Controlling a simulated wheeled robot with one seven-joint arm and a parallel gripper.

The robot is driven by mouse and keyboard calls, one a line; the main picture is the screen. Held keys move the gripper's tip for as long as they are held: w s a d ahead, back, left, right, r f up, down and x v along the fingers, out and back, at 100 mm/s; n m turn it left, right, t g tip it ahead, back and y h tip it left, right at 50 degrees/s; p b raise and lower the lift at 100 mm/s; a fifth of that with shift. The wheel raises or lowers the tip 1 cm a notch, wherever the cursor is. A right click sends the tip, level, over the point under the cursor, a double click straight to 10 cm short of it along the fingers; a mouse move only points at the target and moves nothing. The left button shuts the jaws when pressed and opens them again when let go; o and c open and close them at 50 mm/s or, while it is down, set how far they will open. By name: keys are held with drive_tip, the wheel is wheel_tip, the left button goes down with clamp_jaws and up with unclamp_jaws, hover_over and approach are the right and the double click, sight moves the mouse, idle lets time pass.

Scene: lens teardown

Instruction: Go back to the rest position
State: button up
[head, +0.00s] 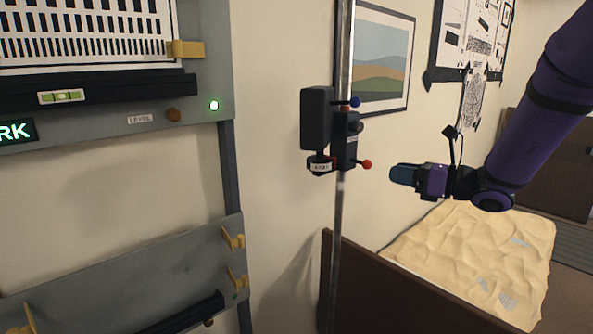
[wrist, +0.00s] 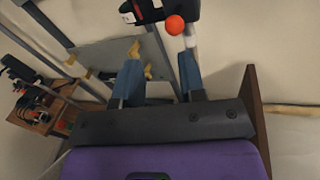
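My gripper (head: 402,174) is in the middle right of the head view, on the end of my purple arm. Its blue fingers point left toward a black device clamped on a metal pole (head: 337,240), with a gap between. In the wrist view the two fingers of my gripper (wrist: 160,72) stand apart with nothing between them. The black device (head: 318,118) has a blue knob (head: 355,102), a red knob (head: 367,164) and a small white label. The red knob (wrist: 175,25) shows large just beyond the fingers in the wrist view.
A grey frame (head: 215,170) with yellow hooks and a lit green lamp (head: 213,105) stands at left. A dark brown board (head: 400,300) is below, beside a bed with a crumpled cream cover (head: 470,250). A framed picture (head: 380,60) hangs behind. Air around my gripper looks clear.

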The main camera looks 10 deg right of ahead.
drive_tip(key=s+a+r+n+g+h, duration=0.1)
drive_tip(key=s+a+n+g, duration=0.3)
drive_tip(key=s+n, duration=0.35)
drive_tip(key=s+a+r+n+g+h, duration=0.25)
drive_tip(key=s+n+g, duration=0.25)
drive_tip(key=s+n, duration=0.3)
drive_tip(key=s+d+n+t+h, duration=0.1)
drive_tip(key=s+d+n+h, duration=0.2)
drive_tip(key=s+n+h, duration=0.2)
drive_tip(key=s+d+n+t+h, duration=0.2)
drive_tip(key=s+d+n+h, duration=0.2)
drive_tip(key=s+n, duration=0.3)
drive_tip(key=shift+s+r+h, duration=0.2)
drive_tip(key=shift+s+h, duration=0.25)
drive_tip(key=shift+s, duration=0.3)
